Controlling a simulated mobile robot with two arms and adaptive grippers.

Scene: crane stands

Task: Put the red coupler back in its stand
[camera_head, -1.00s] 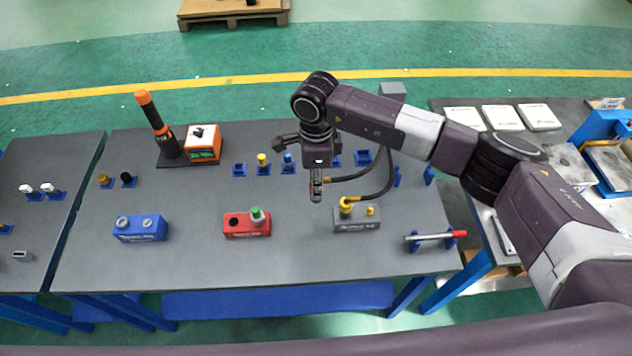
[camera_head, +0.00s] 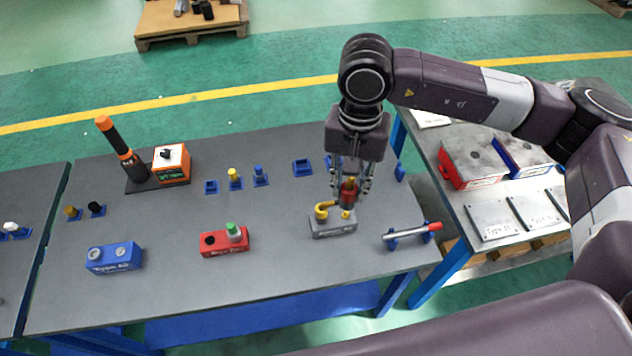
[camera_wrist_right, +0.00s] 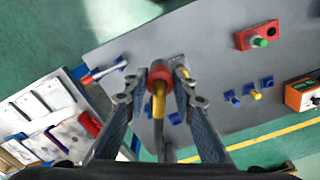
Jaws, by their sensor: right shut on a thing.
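My right gripper (camera_head: 350,192) is shut on the red coupler (camera_head: 348,187), which is upright between its fingers, above the back right part of the grey block (camera_head: 335,230). In the right wrist view the coupler (camera_wrist_right: 160,73) is a red ring end with a yellow part, between the fingertips (camera_wrist_right: 160,80). Whether it touches the block is hidden. A row of small blue stands lies behind: one empty stand (camera_head: 211,188), one with a yellow coupler (camera_head: 234,175), one with a blue coupler (camera_head: 259,171), and another empty one (camera_head: 303,168). A further stand (camera_head: 331,160) is partly hidden. My left gripper is not in view.
The grey block carries yellow fittings. A red block (camera_head: 224,243) with a green cap, a blue block (camera_head: 113,258) and a red-tipped rod on blue holders (camera_head: 411,235) stand along the front. An orange device (camera_head: 171,165) is at back left. The table middle is clear.

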